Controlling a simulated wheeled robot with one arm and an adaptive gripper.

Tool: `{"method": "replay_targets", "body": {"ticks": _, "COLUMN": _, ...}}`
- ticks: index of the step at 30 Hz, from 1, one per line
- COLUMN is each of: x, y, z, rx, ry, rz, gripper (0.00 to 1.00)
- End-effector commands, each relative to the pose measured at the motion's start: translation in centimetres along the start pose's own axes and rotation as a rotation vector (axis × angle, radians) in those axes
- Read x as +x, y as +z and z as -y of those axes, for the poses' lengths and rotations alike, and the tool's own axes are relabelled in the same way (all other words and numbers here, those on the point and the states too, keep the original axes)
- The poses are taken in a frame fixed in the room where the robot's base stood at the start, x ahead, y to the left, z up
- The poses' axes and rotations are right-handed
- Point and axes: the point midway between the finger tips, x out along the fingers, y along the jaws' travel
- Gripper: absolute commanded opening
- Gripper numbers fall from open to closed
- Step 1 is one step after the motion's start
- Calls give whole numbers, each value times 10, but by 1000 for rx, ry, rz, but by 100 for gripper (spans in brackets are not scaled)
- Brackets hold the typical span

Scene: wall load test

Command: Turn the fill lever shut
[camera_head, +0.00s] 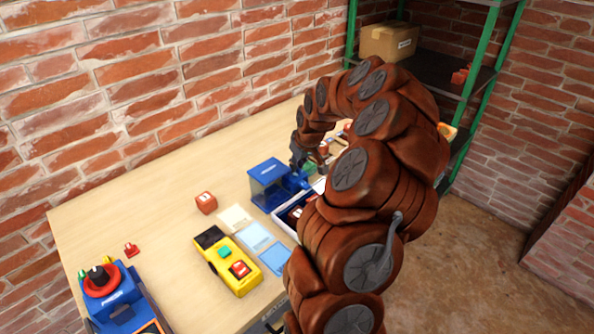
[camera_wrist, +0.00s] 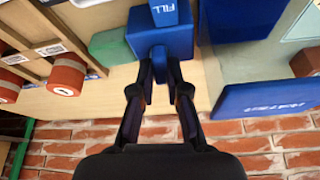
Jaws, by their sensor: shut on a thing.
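The fill lever (camera_wrist: 158,52) is a blue part under a blue block marked FILL (camera_wrist: 170,28) in the wrist view. My gripper (camera_wrist: 160,72) has its two dark fingers closed on either side of the lever, touching it. In the head view my gripper (camera_head: 306,170) reaches down beside a blue box (camera_head: 268,186) with a lighter front, which stands on the table. The lever itself is mostly hidden there by my gripper and arm. I cannot tell its exact angle.
The wooden table (camera_head: 150,215) holds a yellow device (camera_head: 228,266), an orange-red block (camera_head: 206,202), pale and blue cards (camera_head: 255,237), and a blue device with a red dial (camera_head: 110,290). A wooden rack with red cylinders (camera_wrist: 66,74) is close left in the wrist view. A brick wall stands behind.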

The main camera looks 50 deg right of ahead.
Motion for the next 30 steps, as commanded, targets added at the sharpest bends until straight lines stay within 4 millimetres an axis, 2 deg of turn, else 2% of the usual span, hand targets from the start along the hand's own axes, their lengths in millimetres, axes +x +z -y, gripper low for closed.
{"method": "replay_targets", "body": {"ticks": 3, "x": 7, "y": 2, "z": -1, "rx": 76, "ry": 38, "rz": -4, "gripper": 0}}
{"method": "replay_targets", "body": {"ticks": 30, "x": 5, "y": -2, "z": 3, "rx": 835, "ry": 349, "rz": -7, "gripper": 0}}
